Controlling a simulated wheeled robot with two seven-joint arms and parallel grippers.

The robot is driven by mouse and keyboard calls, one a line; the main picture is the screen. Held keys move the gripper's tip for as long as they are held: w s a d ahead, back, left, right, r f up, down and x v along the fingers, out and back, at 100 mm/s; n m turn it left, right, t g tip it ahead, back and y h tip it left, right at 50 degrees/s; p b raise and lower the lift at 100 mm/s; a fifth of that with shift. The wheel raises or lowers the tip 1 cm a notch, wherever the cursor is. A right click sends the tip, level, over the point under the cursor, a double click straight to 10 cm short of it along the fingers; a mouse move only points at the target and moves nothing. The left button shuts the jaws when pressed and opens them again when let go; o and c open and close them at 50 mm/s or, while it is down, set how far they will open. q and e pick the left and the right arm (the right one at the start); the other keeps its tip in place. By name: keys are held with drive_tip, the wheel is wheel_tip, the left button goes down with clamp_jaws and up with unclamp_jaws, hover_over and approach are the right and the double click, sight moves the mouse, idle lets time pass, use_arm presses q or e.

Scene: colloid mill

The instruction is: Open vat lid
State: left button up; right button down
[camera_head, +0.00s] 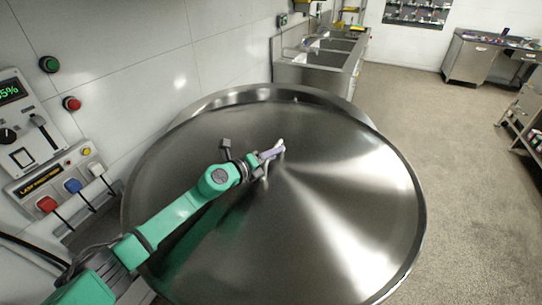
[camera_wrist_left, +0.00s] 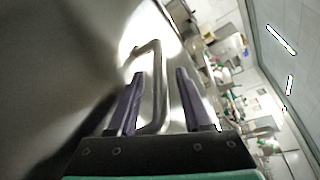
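The vat lid (camera_head: 330,225) is a large, shiny, shallow steel cone that fills the middle of the head view. A curved steel rim (camera_head: 262,94) shows behind its far edge; I cannot tell whether there is a gap under the lid. My left gripper (camera_head: 273,153) is over the lid's centre, at the small handle there, which it mostly hides. In the left wrist view, the bent metal bar of the handle (camera_wrist_left: 157,88) stands between the two purple fingers of the left gripper (camera_wrist_left: 160,95). The fingers are apart, with visible space beside the bar. My right gripper is not in view.
A wall control panel (camera_head: 25,125) with knobs and plugs is at the left, near my left arm. Green (camera_head: 49,64) and red (camera_head: 71,103) buttons are on the wall. A steel sink (camera_head: 318,68) stands behind the vat. Open floor (camera_head: 445,150) lies to the right.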

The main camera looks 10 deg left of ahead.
use_arm(q)
drive_tip(key=v, duration=0.9)
drive_tip(key=shift+f+b, duration=0.2)
drive_tip(key=shift+b, duration=0.15)
drive_tip(key=b+v, duration=0.1)
drive_tip(key=v, duration=0.1)
drive_tip(key=b+v, duration=0.2)
drive_tip(key=shift+a+f, duration=0.2)
drive_tip(key=shift+a, duration=0.05)
drive_tip(key=shift+s+a+r+b, duration=0.15)
drive_tip(key=shift+s+b, duration=0.2)
drive_tip(key=shift+b, duration=0.1)
drive_tip(key=shift+s+r, duration=0.3)
drive_tip(key=shift+r, duration=0.2)
